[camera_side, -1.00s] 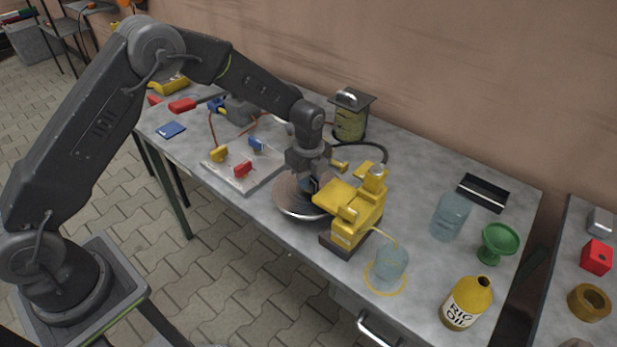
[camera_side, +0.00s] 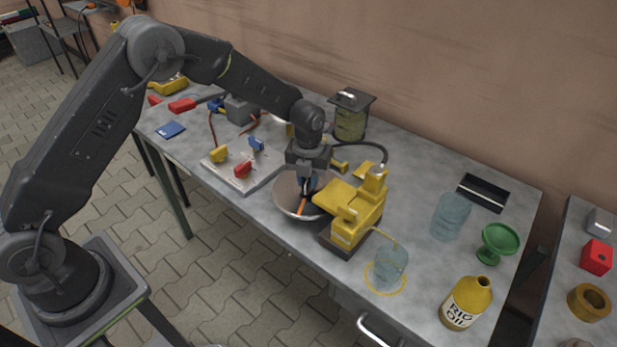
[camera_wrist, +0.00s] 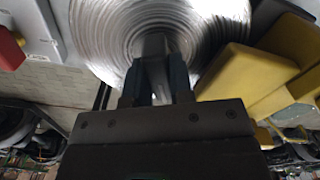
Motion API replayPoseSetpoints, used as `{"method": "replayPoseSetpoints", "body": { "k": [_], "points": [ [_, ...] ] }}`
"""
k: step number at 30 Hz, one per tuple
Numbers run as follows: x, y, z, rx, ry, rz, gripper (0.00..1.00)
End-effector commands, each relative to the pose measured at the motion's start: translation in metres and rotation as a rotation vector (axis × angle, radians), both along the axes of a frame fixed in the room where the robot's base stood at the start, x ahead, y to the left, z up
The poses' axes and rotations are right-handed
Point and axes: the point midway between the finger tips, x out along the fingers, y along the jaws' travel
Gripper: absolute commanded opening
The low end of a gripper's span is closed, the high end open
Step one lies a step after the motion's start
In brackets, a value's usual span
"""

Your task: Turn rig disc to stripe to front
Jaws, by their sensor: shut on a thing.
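In the wrist view the disc (camera_wrist: 100,30) fills the top with ring-shaped grooves, and the jaws (camera_wrist: 158,85) close on the grey hub (camera_wrist: 153,45). The stripe cannot be made out there.
A plate with yellow, blue and red valves (camera_side: 240,172) stands left of the disc. A glass jar (camera_side: 390,265), yellow oil bottle (camera_side: 467,303), another jar (camera_side: 451,215) and green cup (camera_side: 497,244) stand right. A lidded canister (camera_side: 350,118) stands behind.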

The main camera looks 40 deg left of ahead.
Motion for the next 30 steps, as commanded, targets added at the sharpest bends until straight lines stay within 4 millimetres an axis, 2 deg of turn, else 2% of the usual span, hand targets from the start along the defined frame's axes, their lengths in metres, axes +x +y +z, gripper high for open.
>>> {"method": "replayPoseSetpoints", "body": {
  "k": [13, 30],
  "points": [
    [-0.0003, -0.0007, 0.001, -0.002, 0.001, -0.243, 0.0],
    [-0.0004, -0.0006, 0.0011, -0.001, 0.003, -0.284, 0.0]
  ]
}}
